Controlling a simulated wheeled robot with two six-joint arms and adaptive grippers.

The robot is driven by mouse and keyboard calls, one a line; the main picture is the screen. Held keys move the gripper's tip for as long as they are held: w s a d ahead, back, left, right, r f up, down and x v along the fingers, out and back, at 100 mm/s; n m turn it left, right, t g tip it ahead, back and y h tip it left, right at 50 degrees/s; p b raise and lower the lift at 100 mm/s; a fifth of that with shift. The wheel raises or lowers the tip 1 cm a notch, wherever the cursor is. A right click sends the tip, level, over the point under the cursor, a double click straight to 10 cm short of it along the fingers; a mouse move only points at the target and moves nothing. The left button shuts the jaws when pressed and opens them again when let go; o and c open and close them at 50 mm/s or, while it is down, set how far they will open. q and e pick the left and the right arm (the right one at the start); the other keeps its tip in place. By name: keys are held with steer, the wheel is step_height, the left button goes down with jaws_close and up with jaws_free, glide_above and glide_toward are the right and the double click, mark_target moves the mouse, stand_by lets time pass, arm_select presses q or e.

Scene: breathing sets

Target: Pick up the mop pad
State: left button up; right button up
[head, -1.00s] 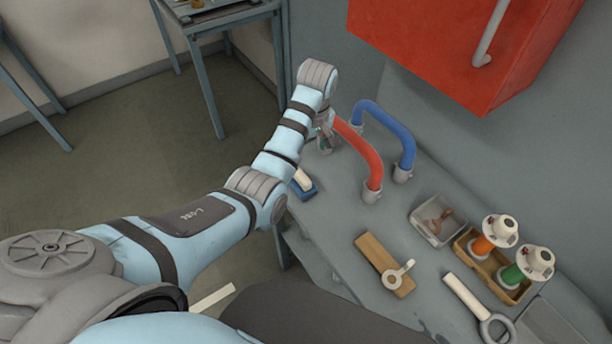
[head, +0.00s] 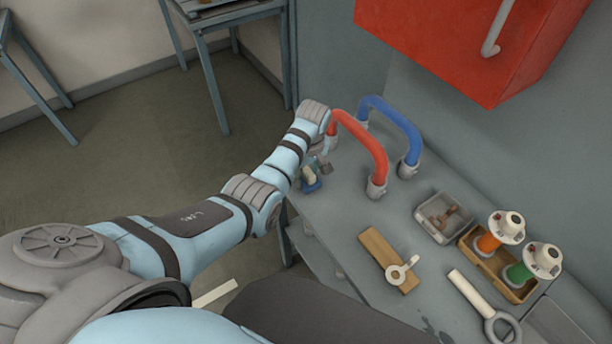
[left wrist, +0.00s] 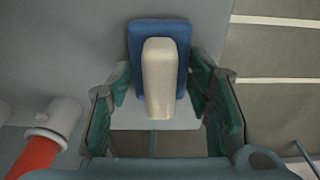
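The mop pad, a blue block with a cream handle on top, sits at the left edge of the grey bench in the head view (head: 312,186). It also shows in the left wrist view (left wrist: 136,48). My left gripper (head: 318,168) is just above it in the head view, partly covering it. In the left wrist view my left gripper (left wrist: 161,88) is open, its green-padded fingers apart on either side of the cream handle. A gap shows between handle and fingers. My right gripper is in neither view.
Red (head: 363,143) and blue (head: 395,125) curved hoses stand just right of my left gripper. A wooden block with a white ring tool (head: 379,252), a grey tray (head: 428,218) and a wooden holder (head: 480,262) lie further along. A red cabinet (head: 440,40) overhangs the bench.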

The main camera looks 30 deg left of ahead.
mark_target(306, 169)
arm_select(q)
steer(key=c, duration=0.5)
step_height(306, 169, up, 10)
steer(key=shift+p, duration=0.85)
